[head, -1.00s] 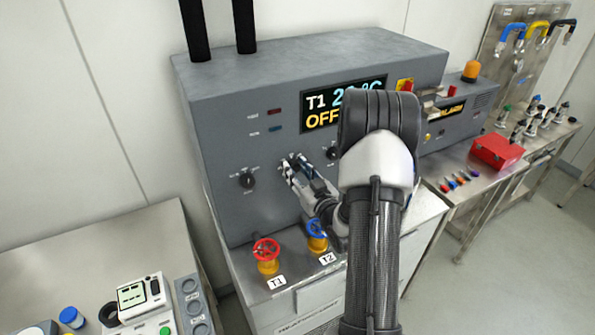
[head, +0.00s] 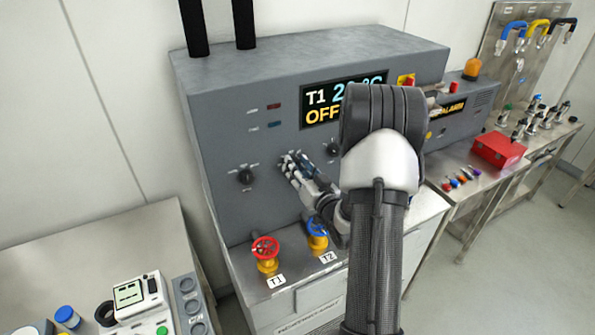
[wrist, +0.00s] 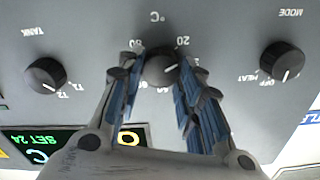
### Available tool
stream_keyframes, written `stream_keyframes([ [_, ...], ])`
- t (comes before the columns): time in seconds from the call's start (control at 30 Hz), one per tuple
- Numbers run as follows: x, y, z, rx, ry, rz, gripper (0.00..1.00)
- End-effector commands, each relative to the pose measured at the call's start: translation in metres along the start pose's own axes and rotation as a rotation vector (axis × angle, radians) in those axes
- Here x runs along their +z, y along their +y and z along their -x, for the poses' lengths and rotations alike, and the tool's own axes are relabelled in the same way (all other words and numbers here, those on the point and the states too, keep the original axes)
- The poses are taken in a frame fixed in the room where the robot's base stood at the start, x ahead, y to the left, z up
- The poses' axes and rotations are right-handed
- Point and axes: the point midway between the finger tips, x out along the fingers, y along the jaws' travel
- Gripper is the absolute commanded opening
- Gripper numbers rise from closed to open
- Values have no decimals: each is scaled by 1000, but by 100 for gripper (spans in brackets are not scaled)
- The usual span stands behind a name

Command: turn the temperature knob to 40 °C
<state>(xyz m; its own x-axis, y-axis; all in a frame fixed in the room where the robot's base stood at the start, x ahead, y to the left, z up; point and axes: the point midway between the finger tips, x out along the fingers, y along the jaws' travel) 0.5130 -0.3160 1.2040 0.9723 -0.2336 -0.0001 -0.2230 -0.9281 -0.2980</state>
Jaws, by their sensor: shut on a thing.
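The temperature knob (wrist: 158,66) is a dark round knob with a white pointer, under a °C mark on the grey panel. In the upside-down wrist view, 20 and 80 show on its scale; the lower numbers are partly covered. My gripper (wrist: 160,75) is shut on this knob, one blue-padded finger on each side. In the head view my gripper (head: 289,166) is at the panel, and its fingers hide the knob. The pointer seems to lie on the 20 side, but its exact reading is unclear. A display in the wrist view (wrist: 42,141) shows SET 24.
The mode knob (wrist: 282,62) and tank knob (wrist: 45,76) flank the temperature knob. The head view's panel display (head: 320,108) reads T1 and OFF, partly hidden by my arm. Red (head: 265,250) and blue (head: 317,230) valve wheels stand below on the ledge.

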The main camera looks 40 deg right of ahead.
Motion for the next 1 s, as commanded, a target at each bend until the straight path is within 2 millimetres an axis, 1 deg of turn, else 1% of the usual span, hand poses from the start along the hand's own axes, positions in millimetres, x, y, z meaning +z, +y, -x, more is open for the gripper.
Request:
stream_keyframes([
  [1.0,2,4,0,0,0,-953,9],
])
